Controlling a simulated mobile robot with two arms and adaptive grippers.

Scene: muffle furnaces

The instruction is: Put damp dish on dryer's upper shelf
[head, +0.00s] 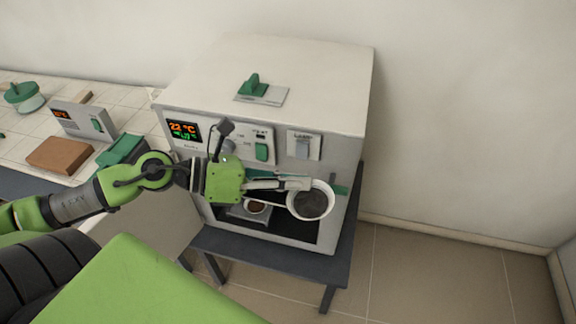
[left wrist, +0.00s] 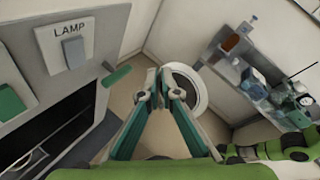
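A white round dish (head: 326,203) with a dark grey inside hangs in front of the dryer's right side. My left gripper (head: 303,184) is shut on its rim. In the left wrist view the fingers (left wrist: 165,80) meet at the rim of the dish (left wrist: 199,92). The dryer (head: 345,110) is a white box with its front opening uncovered. A small dish with brown contents (head: 256,206) sits inside, low in the opening. My gripper hides much of the upper opening; dark rack bars (left wrist: 35,158) show in the left wrist view. My right gripper is not in view.
The open door (head: 150,225) stands out to the left of the opening. A green handle piece (head: 341,190) juts at the right edge. The floor at right is clear.

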